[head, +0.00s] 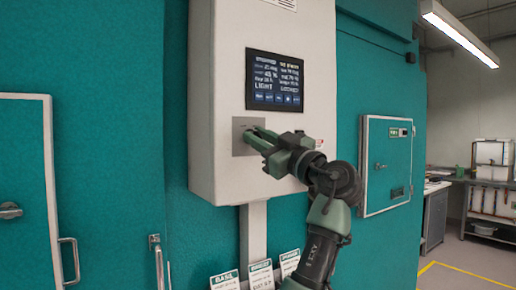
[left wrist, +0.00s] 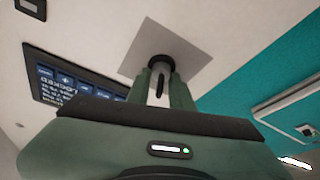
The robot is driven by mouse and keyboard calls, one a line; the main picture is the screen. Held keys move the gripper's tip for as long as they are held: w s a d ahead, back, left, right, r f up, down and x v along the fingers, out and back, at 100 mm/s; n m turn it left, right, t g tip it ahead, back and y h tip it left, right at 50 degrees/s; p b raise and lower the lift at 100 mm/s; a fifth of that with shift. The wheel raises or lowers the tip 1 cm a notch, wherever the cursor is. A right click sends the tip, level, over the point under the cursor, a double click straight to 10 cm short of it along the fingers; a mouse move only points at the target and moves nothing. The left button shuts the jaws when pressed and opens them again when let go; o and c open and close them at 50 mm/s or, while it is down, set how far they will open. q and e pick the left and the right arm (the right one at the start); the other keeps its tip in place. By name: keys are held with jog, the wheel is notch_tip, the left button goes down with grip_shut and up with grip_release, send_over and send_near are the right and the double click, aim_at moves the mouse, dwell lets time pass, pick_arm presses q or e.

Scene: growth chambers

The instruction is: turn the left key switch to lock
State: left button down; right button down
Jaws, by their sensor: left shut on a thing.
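The left key switch sits on a square grey plate (head: 238,148) on the white control box, below its screen. In the left wrist view, the plate (left wrist: 198,42) carries a round dark lock barrel (left wrist: 160,61) with a pale key (left wrist: 160,88) sticking out. My left gripper (head: 256,135) reaches the plate from the right, and its fingers (left wrist: 160,85) are shut on the key. The fingers hide most of the key in the head view, so its exact angle is hard to tell. My right gripper is not in view.
The white control box (head: 225,80) has a dark screen (head: 274,80) whose lower lines seem to read LIGHT and LOCKED. Teal chamber walls stand around it. Cards (head: 262,275) stand below, a small teal door (head: 386,165) is right, and a bench (head: 485,180) lies beyond.

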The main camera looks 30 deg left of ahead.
pick_arm(q)
jog(key=shift+n+g, duration=0.6)
jog(key=shift+n, duration=0.7)
jog(key=c, duration=1.6)
grip_release()
jog(key=shift+d+f+b, duration=0.3)
jog(key=shift+d+b, duration=0.1)
jog(key=shift+d, duration=0.1)
jog(key=b+v, duration=0.2)
jog(key=v, duration=0.4)
jog(key=shift+s+d, duration=0.1)
jog(key=shift+d, duration=0.3)
